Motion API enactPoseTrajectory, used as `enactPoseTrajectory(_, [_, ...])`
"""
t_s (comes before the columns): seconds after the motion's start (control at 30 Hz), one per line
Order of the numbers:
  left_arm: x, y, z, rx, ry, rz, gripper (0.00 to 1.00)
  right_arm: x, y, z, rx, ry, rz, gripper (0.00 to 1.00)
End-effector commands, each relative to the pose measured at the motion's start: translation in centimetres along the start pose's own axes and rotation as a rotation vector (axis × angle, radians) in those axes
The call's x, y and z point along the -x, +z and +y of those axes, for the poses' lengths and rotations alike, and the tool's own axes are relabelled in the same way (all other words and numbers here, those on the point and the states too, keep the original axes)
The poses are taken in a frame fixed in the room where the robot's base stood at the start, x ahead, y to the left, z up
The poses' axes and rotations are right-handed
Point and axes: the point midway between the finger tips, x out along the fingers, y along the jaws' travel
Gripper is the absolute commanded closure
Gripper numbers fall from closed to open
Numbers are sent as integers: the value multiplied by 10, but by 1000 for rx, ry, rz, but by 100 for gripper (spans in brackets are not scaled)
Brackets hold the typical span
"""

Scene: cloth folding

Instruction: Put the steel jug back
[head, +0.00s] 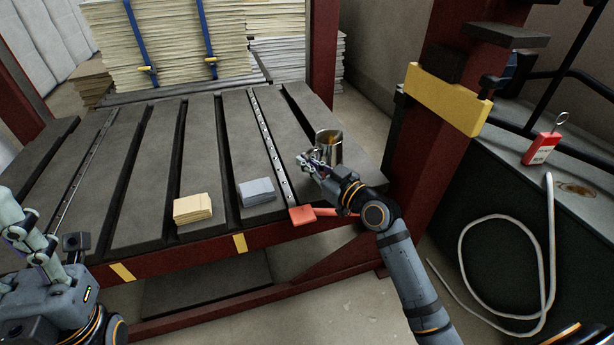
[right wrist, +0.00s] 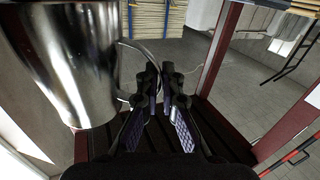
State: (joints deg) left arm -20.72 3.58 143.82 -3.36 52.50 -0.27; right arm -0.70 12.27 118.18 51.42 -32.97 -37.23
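The steel jug (head: 329,149) is a shiny, upright metal cup with a thin handle, at the right end of the dark slatted bench (head: 215,130). My right gripper (head: 308,162) is at the jug's near left side. In the right wrist view, the jug (right wrist: 75,60) fills the left side, and its handle loop reaches the closely spaced fingertips (right wrist: 162,72). The fingers look shut on the handle, though they partly hide the contact. I cannot tell whether the jug's base touches the slats. My left gripper (head: 30,225) is empty at the lower left, its fingers apart.
A red post with a yellow bracket (head: 446,98) stands right of the jug. Strapped sheet stacks (head: 180,45) stand behind. The bench's left half is clear.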

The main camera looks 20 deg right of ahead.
Motion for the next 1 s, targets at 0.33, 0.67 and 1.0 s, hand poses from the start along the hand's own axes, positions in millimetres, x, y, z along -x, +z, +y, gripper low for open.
enactPoseTrajectory(0.33, [29, 4, 6, -12, 13, -9, 60, -6, 37, 0, 1, 1, 3, 100])
enactPoseTrajectory(0.67, [31, 4, 7, -13, 14, -9, 60, -5, 40, 0, 0, 0, -1, 89])
enactPoseTrajectory(1.0, [31, 4, 7, -13, 14, -9, 60, -5, 40, 0, 0, 0, -1, 72])
